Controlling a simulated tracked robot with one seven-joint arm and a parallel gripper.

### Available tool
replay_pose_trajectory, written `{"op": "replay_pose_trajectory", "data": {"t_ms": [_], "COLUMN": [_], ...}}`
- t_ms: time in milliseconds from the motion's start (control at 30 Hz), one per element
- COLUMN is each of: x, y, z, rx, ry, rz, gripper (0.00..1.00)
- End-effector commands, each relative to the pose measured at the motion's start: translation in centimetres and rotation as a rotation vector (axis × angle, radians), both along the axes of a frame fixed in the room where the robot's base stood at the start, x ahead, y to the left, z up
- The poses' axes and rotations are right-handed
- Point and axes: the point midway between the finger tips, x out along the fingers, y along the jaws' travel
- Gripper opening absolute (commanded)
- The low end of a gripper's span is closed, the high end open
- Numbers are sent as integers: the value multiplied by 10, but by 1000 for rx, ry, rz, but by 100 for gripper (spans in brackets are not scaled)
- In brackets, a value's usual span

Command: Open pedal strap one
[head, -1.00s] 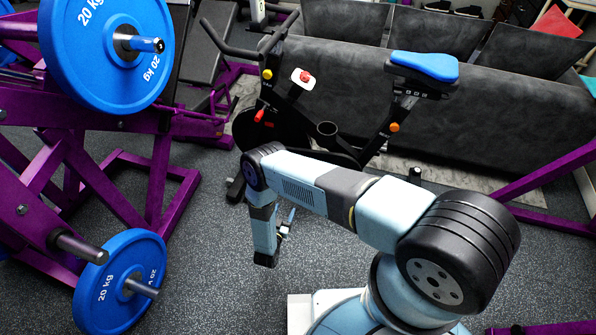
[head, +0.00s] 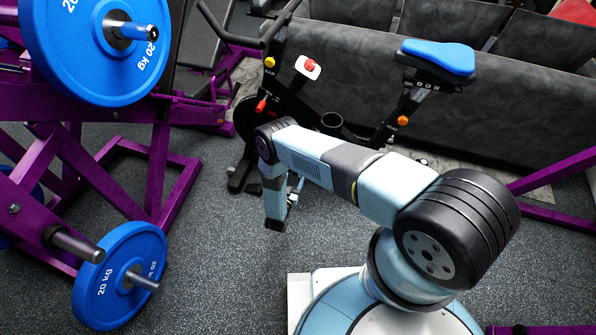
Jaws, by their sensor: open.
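The exercise bike, with a blue saddle (head: 438,56) and a black frame (head: 292,100), stands ahead, beyond my arm. Its pedals and straps are hidden behind my arm or too dark to make out, so I cannot tell how strap one stands. My forearm hangs down in front of the bike's lower part. My gripper (head: 296,186) shows only as a small piece behind the forearm, pointing away toward the bike. It is open, and I see nothing held in it. I cannot tell its exact distance from the pedals.
A purple weight rack (head: 160,150) with blue 20 kg plates, one low plate (head: 105,275) among them, fills the left. A grey sofa (head: 520,115) stands behind the bike. A purple frame (head: 555,172) is at the right. The speckled floor (head: 215,255) between rack and arm is clear.

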Motion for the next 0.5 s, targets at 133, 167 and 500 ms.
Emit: {"op": "replay_pose_trajectory", "data": {"t_ms": [133, 167, 500], "x": [24, 28, 54], "y": [-10, -11, -20], "z": [0, 0, 0], "rx": [0, -1, 0], "ry": [-2, -2, 0], "rz": [-2, -2, 0], "gripper": [66, 66, 66]}}
